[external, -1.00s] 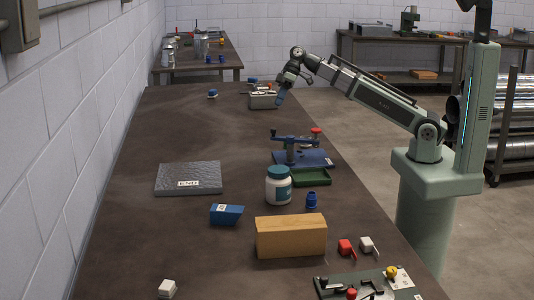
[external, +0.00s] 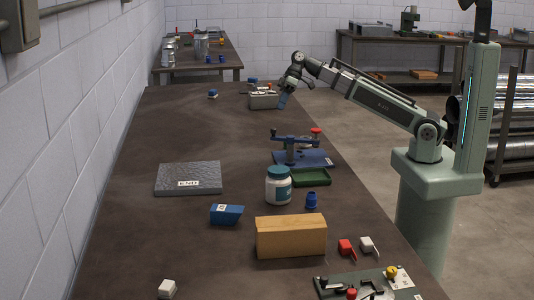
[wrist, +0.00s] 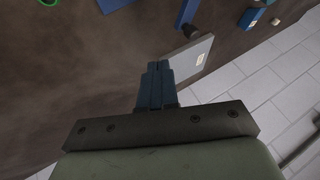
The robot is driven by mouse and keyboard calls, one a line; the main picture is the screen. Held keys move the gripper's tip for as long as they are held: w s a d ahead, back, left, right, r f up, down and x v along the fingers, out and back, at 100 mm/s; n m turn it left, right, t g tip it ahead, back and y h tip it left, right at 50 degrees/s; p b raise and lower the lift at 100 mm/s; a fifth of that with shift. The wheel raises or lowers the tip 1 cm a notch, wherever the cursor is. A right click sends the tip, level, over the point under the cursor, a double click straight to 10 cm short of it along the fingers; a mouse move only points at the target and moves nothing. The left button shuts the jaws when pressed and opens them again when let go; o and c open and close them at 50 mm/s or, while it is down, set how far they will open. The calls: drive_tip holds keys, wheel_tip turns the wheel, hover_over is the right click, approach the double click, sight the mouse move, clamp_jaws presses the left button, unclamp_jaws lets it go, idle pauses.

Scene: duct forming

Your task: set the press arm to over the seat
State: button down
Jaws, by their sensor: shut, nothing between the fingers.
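The blue press (external: 299,158) stands near the table's right edge in the external view. Its press arm (external: 292,139) runs level across the top of the post, with a red knob at the right end and a dark handle at the left. I cannot tell from here whether the arm is over the seat. My gripper (external: 283,102) is at the far side of the press, apart from it, beside a grey box. In the wrist view my gripper (wrist: 154,68) has its blue fingers together and empty. A blue bar (wrist: 187,12) shows beyond them; I cannot tell whether it belongs to the press.
A green tray (external: 311,178), a white jar (external: 278,187) and a blue cup (external: 311,200) stand on the press's near side. The grey box (external: 263,101) with tools is close to my gripper. The table's left middle is clear beyond the grey slab (external: 188,179).

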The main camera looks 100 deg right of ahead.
drive_tip(key=w+a+f, duration=0.3)
drive_tip(key=a+f, duration=0.3)
drive_tip(key=shift+w+a, duration=0.35)
drive_tip(key=shift+a, duration=0.05)
